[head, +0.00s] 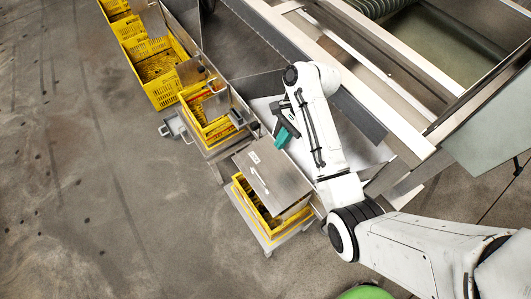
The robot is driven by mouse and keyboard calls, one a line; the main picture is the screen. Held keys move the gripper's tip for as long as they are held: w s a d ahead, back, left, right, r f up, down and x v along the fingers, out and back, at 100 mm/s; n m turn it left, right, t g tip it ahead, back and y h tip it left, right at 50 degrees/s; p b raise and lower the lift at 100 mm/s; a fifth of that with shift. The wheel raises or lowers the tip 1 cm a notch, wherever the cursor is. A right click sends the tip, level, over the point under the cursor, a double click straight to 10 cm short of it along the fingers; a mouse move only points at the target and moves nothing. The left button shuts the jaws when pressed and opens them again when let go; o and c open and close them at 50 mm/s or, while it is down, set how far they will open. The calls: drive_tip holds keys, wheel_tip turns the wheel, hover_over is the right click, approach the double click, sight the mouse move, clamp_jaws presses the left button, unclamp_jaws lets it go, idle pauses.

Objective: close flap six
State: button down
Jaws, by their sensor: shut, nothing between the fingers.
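Several grey metal flaps stand in a row along the machine's edge, above yellow crates. The nearest flap (272,174) is a broad plate with a small pale label, lying over part of the nearest crate (246,198). No number is legible, so I cannot tell which is flap six. My gripper (284,139), with teal fingers, is shut and empty, just above and right of the nearest flap in the picture. I cannot tell whether it touches anything.
The sizer frame (372,50) with steel rails fills the upper right. A larger yellow crate (150,66) stands further up the row. The crates sit on low stands with a bracket (174,128) jutting left. The concrete floor (80,190) at left is clear.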

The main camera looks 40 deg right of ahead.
drive_tip(key=b, duration=0.8)
approach(260, 176)
drive_tip(key=x, duration=0.5)
drive_tip(key=shift+a+f, duration=0.1)
drive_tip(key=shift+f, duration=0.1)
drive_tip(key=shift+x, duration=0.75)
drive_tip(key=shift+a+f+h+p, duration=0.4)
drive_tip(key=shift+f+h+p, duration=0.3)
drive_tip(key=shift+h, duration=0.2)
drive_tip(key=f+h, duration=0.1)
drive_tip(key=f, duration=0.1)
drive_tip(key=f+h, duration=0.2)
drive_tip(key=f+h+b, duration=0.1)
drive_tip(key=f+h, duration=0.1)
drive_tip(key=shift+a+f, duration=0.25)
drive_tip(key=d+f+h+b, duration=0.6)
drive_tip(key=f+b, duration=0.3)
drive_tip(key=b, duration=0.3)
drive_tip(key=shift+h+b, duration=0.4)
drive_tip(key=shift+h, duration=0.3)
drive_tip(key=shift+s+d+f, duration=0.1)
drive_tip(key=shift+s+d, duration=0.05)
drive_tip(key=shift+d, duration=0.05)
